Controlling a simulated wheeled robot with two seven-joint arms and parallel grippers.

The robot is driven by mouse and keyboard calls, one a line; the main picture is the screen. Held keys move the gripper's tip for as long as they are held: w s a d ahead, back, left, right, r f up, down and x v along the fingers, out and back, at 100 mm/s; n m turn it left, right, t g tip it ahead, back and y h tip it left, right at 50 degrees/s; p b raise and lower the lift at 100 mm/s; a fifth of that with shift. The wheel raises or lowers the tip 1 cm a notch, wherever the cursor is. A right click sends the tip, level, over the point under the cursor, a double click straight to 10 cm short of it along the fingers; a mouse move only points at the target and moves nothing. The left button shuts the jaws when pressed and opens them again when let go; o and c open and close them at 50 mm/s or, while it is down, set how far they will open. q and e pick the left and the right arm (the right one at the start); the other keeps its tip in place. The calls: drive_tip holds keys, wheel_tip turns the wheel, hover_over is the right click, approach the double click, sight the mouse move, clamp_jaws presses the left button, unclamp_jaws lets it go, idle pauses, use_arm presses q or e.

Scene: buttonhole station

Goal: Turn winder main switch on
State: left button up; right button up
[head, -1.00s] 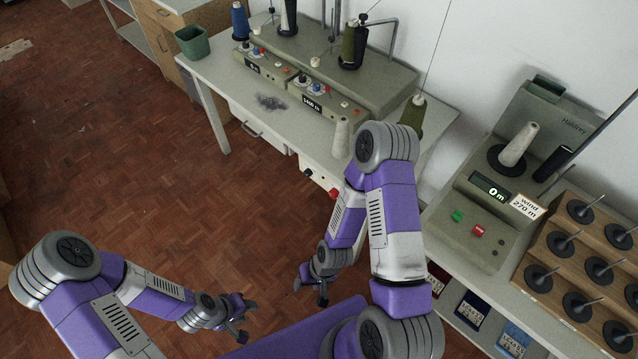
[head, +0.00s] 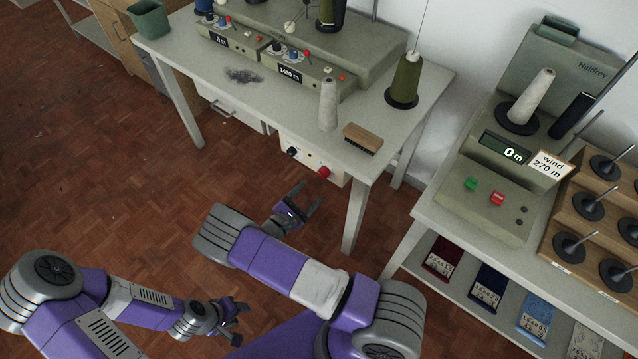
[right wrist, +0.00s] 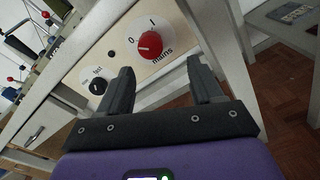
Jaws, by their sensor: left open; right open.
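The winder main switch is a red round knob (head: 324,172) on a cream panel (head: 305,165) under the front edge of the winder table. In the right wrist view the red knob (right wrist: 149,45) sits on a white disc marked 0 and I, with "mains" below; I cannot tell its exact setting. My right gripper (head: 303,200) is open and empty, a little short of the panel. In the right wrist view its fingers (right wrist: 158,72) are apart, with the knob beyond and between their tips. My left gripper (head: 238,320) is open and empty, low over the floor.
A black knob (right wrist: 97,86) sits left of the red one on the panel. Above are a wooden brush (head: 362,137), a white cone (head: 328,105) and the winder (head: 285,80). A table leg (head: 356,215) stands right of the panel. A second bench (head: 415,235) is at right.

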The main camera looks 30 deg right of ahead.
sight(321, 176)
drive_tip(key=x, duration=0.2)
drive_tip(key=b+x, duration=0.1)
drive_tip(key=x, duration=0.2)
drive_tip(key=w+x, duration=0.1)
drive_tip(key=x, duration=0.1)
drive_tip(key=shift+r+b, duration=0.3)
drive_tip(key=shift+r, duration=0.1)
drive_tip(key=c, duration=1.1)
drive_tip(key=shift+o, duration=0.2)
drive_tip(key=shift+t, duration=0.4)
